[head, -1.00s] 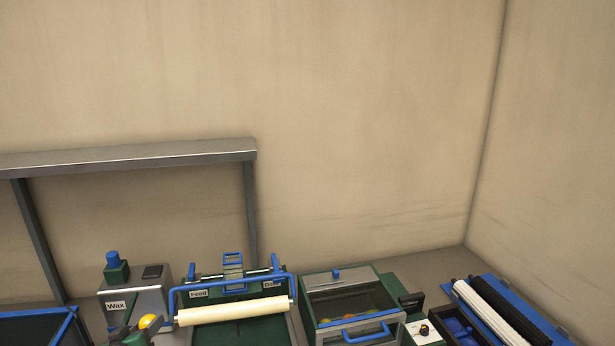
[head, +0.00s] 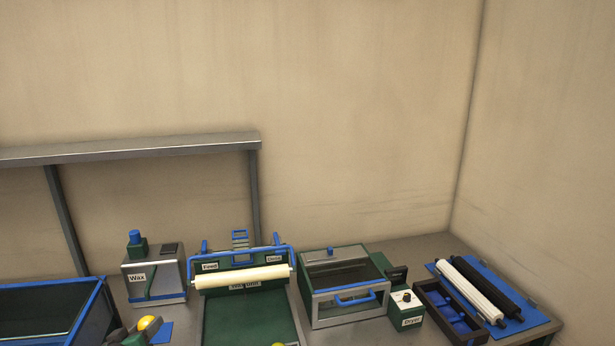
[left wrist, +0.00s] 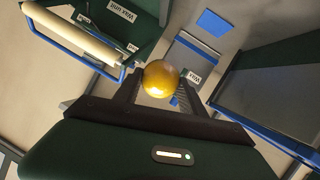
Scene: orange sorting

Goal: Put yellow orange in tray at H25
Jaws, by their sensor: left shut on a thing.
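A round yellow orange (head: 149,323) is at the lower left of the head view, held by my left gripper (head: 138,331). The left wrist view shows the orange (left wrist: 160,78) between the two dark fingers of my left gripper (left wrist: 158,92), which is shut on it. The orange is held above the floor or bench, in front of the wax machine. No tray marked H25 can be read in these views. My right gripper is not in view.
On the bench stand a wax box (head: 155,281), a green wax unit with a cream roller (head: 243,277), a glass-topped box (head: 345,305) and a dryer control box (head: 405,309). A blue-rimmed bin (head: 98,296) is at left. A sliver of yellow shows at the bottom edge.

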